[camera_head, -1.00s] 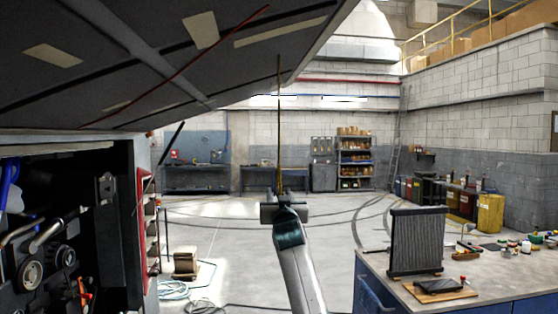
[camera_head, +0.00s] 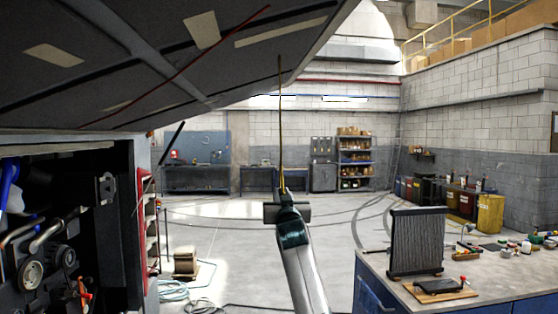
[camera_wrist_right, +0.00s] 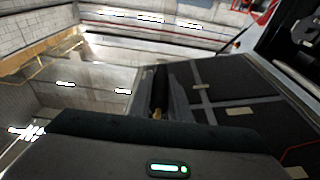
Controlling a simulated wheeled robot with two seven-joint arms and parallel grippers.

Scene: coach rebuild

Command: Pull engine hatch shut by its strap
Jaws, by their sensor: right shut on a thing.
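The engine hatch (camera_head: 110,75) is raised open, its dark underside with pale patches filling the upper left of the head view. It also shows in the wrist view (camera_wrist_right: 228,92). A thin yellow-brown strap (camera_head: 281,120) hangs from near the hatch's free edge, almost straight down. My right gripper (camera_head: 284,194) is shut on the strap at its lower end, well below the hatch. In the right wrist view, a small yellowish bit of strap (camera_wrist_right: 157,113) shows between the dark fingers. My left gripper is not in view.
The open engine bay (camera_head: 60,230) with hoses and pulleys is at lower left. A thin dark rod (camera_head: 159,167) slants beside its frame. A workbench (camera_head: 400,292) with a radiator (camera_head: 416,241) stands at lower right. The floor between is mostly clear, with a coiled hose (camera_head: 172,290).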

